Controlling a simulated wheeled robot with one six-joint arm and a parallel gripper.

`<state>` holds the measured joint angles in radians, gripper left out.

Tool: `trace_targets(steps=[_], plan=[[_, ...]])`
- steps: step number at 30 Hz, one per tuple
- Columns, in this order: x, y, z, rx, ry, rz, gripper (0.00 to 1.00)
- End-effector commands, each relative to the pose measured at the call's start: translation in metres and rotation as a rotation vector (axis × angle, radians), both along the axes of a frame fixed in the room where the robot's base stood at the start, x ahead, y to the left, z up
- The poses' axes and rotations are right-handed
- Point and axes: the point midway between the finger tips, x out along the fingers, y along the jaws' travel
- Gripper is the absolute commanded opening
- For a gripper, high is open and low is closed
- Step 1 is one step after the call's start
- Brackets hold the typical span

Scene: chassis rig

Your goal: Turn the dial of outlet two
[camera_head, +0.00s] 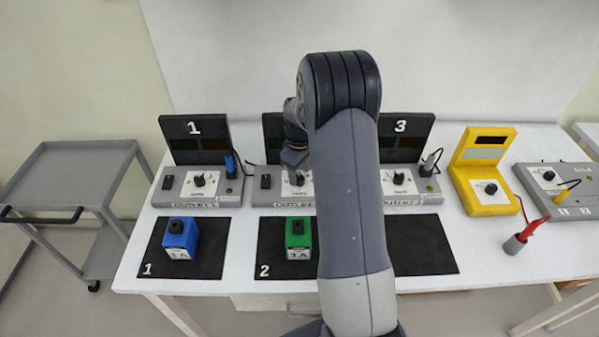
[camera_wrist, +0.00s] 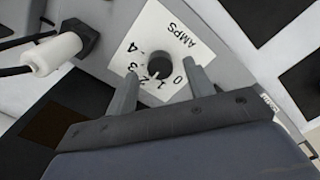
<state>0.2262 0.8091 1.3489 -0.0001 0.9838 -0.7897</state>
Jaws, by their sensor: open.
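Outlet two is the middle grey box (camera_head: 264,200) on the table, its right part hidden by my arm in the head view. Its black dial (camera_wrist: 159,66) shows in the wrist view on a white plate (camera_wrist: 185,43) marked AMPS, with numbers 0 to 4. A pale mark on the dial seems to face the 1 and 2 side, but it is too small to be sure. My gripper (camera_wrist: 160,76) is open, with one finger on each side of the dial; I cannot tell whether they touch it. In the head view my gripper (camera_head: 294,163) is over the dial area.
A white plug (camera_wrist: 55,52) sits close left of the plate. Outlet one (camera_head: 197,187) and outlet three (camera_head: 410,186) flank the box. A blue block (camera_head: 181,238) and a green block (camera_head: 299,239) stand on black mats in front. A yellow unit (camera_head: 481,180) is at right.

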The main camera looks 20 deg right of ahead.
Motion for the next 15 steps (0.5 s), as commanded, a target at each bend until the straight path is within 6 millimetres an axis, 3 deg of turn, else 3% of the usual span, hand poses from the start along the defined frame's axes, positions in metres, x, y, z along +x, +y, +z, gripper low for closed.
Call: trace_targets(steps=[6,13,15], plan=[[0.000,0.000,-0.014,0.000,0.000,0.000,0.50],[0.000,0.000,-0.015,0.000,0.000,0.000,0.50],[0.000,0.000,-0.015,0.000,0.000,0.000,0.46]])
